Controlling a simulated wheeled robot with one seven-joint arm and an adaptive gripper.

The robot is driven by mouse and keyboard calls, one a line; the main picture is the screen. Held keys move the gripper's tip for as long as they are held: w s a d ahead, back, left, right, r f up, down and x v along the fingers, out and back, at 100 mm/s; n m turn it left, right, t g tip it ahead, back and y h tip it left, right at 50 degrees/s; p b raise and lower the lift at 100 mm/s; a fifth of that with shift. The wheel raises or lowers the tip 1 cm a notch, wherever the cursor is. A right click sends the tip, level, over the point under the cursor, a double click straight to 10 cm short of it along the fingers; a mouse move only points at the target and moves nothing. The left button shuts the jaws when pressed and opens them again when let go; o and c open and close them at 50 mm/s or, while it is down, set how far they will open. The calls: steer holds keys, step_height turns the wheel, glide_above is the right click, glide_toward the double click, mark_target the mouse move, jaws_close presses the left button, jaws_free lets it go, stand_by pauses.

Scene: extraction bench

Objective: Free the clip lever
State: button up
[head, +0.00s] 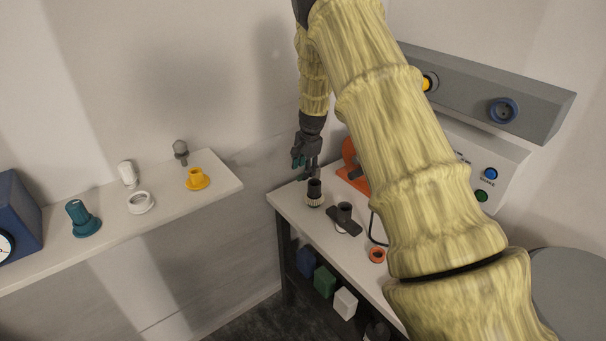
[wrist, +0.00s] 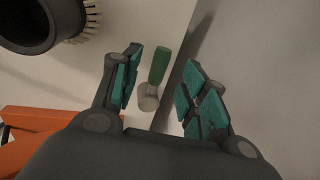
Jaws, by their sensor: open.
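My gripper (head: 305,162) is open at the back left corner of the right-hand bench. In the wrist view, a small green handle (wrist: 159,65) with a pale rounded end (wrist: 148,97) shows between its teal-padded fingers. Neither pad visibly touches it. I cannot tell for sure that this is the clip lever. A dark, hollow cylinder with a bristly ring (wrist: 90,20) is beside the left finger; it appears to be the dark cup (head: 314,188) in the head view. An orange part (wrist: 40,138) is at the lower left, also seen in the head view (head: 350,165).
On the right-hand bench are a dark grinder-like holder (head: 344,213) and an orange ring (head: 377,255). A grey machine with buttons (head: 490,173) stands behind my arm. A gap separates shelf and bench.

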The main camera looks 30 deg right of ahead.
steer(key=shift+w+f, duration=0.15)
steer(key=shift+f, duration=0.7)
steer(key=shift+w+f, duration=0.15)
steer(key=shift+f, duration=0.7)
jaws_close()
